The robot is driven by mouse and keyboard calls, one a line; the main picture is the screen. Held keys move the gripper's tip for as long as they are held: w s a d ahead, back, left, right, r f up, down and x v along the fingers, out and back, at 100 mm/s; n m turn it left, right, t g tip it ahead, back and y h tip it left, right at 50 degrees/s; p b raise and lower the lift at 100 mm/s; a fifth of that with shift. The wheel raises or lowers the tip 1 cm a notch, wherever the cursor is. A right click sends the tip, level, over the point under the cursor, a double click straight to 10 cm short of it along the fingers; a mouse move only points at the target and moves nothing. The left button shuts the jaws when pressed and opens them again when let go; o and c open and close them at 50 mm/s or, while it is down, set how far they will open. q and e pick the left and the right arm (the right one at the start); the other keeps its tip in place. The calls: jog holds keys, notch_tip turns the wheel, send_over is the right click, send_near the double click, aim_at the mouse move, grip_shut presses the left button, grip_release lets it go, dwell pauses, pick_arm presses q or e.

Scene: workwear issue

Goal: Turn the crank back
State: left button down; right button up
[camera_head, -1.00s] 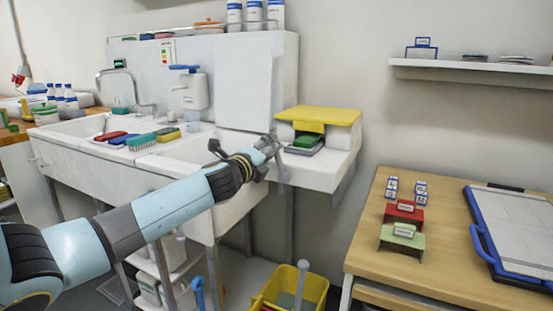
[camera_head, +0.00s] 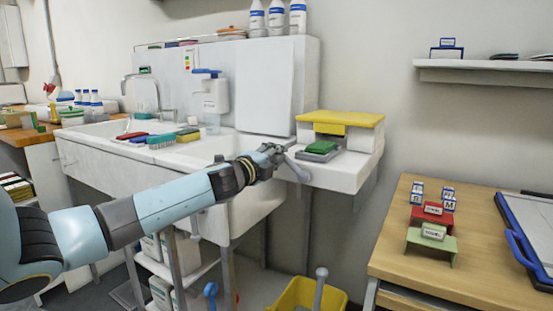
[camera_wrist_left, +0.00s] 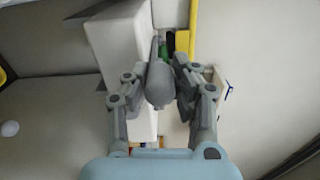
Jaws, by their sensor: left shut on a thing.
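The crank (camera_head: 299,171) is a grey lever at the front edge of the white counter, below the yellow-lidded unit. My left gripper (camera_head: 272,153) is at its upper end, in front of the counter, and covers part of it. In the left wrist view the rounded grey crank handle (camera_wrist_left: 160,84) sits between the two fingers of my left gripper (camera_wrist_left: 160,76), which is shut on it. The crank's pivot is hard to make out. My right gripper is in neither view.
The yellow lid (camera_head: 352,118) and a green block (camera_head: 321,147) on a grey pad are just behind the crank. A sink (camera_head: 100,129) with brushes is to the left. A yellow bucket (camera_head: 336,302) stands below. A wooden table (camera_head: 408,270) is at the right.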

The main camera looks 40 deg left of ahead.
pick_arm(q)
jog(key=shift+f, duration=0.3)
jog(key=c, duration=1.4)
grip_release()
jog(key=o, duration=0.3)
jog(key=shift+w+d, duration=0.15)
jog(key=shift+o, duration=0.2)
jog(key=shift+r, duration=0.1)
jog(key=v, duration=1.2)
